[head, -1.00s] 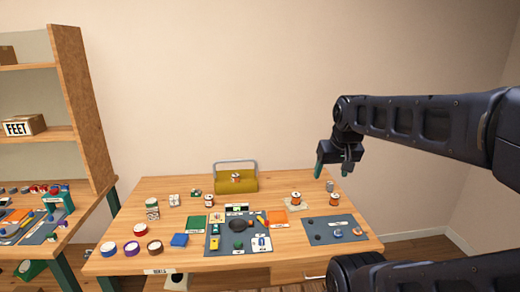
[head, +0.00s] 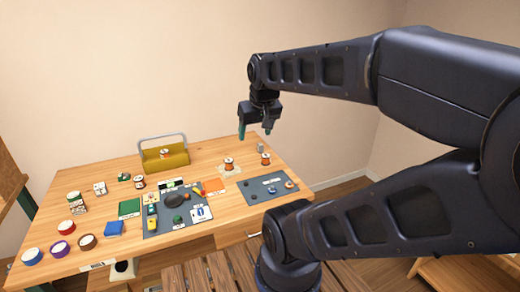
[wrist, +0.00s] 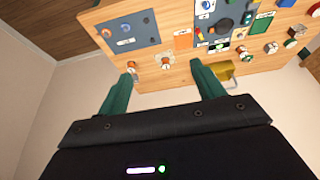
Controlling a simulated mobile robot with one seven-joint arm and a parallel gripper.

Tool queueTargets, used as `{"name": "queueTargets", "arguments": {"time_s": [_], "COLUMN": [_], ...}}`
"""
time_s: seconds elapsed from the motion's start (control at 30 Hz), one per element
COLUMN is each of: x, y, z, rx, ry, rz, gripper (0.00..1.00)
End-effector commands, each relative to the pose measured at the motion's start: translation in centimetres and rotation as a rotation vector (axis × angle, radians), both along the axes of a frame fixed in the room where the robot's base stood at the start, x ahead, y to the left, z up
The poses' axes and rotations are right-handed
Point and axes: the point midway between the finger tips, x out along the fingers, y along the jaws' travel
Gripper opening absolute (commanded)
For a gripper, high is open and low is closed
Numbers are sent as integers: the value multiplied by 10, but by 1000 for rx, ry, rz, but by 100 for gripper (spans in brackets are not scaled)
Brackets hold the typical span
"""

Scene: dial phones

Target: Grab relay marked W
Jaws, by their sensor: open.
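I cannot make out a letter W on any part, so I cannot tell which thing is the relay. Small parts lie on the dark grey mat (head: 160,232): a yellow block (head: 152,225), a green part (head: 178,219) and a white card with blue (head: 201,213). Small pale (head: 100,188) and green (head: 124,177) pieces stand farther back on the table. My gripper (head: 255,132) is open and empty, above the table's back right part. In the wrist view its green fingers (wrist: 162,72) are apart, with the tabletop beyond them.
A yellow toolbox (head: 165,160) stands at the back. Spools (head: 228,164) stand at the back right, near a second grey mat (head: 252,192). A slatted wooden surface (head: 215,275) lies in front.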

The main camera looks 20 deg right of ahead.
Motion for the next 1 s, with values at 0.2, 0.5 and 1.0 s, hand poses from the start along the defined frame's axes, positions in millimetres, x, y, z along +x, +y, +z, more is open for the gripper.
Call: {"name": "queueTargets", "arguments": {"time_s": [0.2,0.5,1.0], "x": [0,0,29], "y": [0,0,-5], "z": [0,0,9], "rx": [0,0,-40], "ry": [0,0,25], "rz": [0,0,70], "gripper": [68,62,62]}}
